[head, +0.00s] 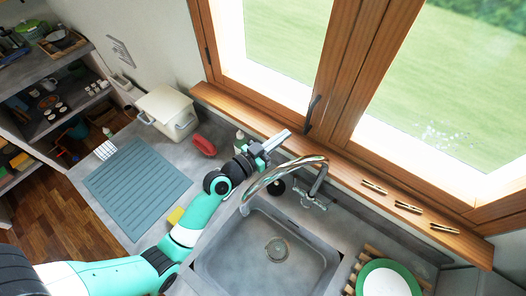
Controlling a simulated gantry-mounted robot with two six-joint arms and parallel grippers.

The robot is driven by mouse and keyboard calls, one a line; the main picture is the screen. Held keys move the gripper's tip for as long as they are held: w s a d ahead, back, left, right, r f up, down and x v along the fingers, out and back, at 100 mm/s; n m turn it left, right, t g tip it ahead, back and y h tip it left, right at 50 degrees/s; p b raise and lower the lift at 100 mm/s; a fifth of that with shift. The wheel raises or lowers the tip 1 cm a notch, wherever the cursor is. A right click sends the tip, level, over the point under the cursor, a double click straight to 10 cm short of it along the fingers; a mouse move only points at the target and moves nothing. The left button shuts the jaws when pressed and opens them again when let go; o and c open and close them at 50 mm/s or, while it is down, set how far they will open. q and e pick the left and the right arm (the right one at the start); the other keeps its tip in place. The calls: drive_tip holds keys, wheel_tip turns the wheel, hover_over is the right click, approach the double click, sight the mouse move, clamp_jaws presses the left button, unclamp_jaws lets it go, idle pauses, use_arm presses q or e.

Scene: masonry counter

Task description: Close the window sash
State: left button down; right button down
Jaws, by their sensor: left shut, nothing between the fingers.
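The wooden-framed window (345,75) fills the upper right of the head view, with a left sash (268,88) and a right sash (408,168) of brown wood around bright panes. A dark handle (312,113) sits low on the middle stile between them. I cannot tell for sure how far either sash stands from the frame. My left gripper (284,137) is shut and empty, near the sill, to the left of and below the handle and apart from it in the picture. My right gripper is not in view.
A curved faucet (290,163) arches over the sink (235,245), close beside my left gripper. Several clothespins (408,207) lie on the wooden sill (225,101). A white bin (166,108), red object (204,145) and blue-grey mat (137,185) are left. A green-rimmed plate (388,280) stands lower right.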

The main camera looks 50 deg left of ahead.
use_arm(q)
drive_tip(key=s+d, duration=0.2)
drive_tip(key=s, duration=0.6)
drive_tip(key=shift+r+b, duration=0.15)
drive_tip(key=shift+b, duration=0.15)
drive_tip(key=shift+w, duration=0.1)
drive_tip(key=w+d+r+m+t+h, duration=0.1)
drive_tip(key=w+d+r, duration=0.15)
drive_tip(key=r, duration=0.55)
drive_tip(key=w+d+r+m+t+h, duration=0.1)
drive_tip(key=w+r, duration=0.2)
drive_tip(key=r, duration=0.5)
drive_tip(key=w+d+r+m+t, duration=0.1)
drive_tip(key=w+d+r+t, duration=0.1)
drive_tip(key=r, duration=0.7)
drive_tip(key=s+d+r+t+p, duration=0.1)
drive_tip(key=s+r+p, duration=0.2)
drive_tip(key=r, duration=0.9)
drive_tip(key=s+d+r+n+t+p, duration=0.1)
drive_tip(key=s+r+p, duration=0.3)
drive_tip(key=r, duration=0.9)
drive_tip(key=s+d+r+t+p, duration=0.2)
drive_tip(key=r+p, duration=0.6)
drive_tip(key=r, duration=0.5)
drive_tip(key=shift+s+d+n+t+h, duration=0.3)
drive_tip(key=shift+s+n+t, duration=0.1)
drive_tip(key=shift+s+t, duration=0.4)
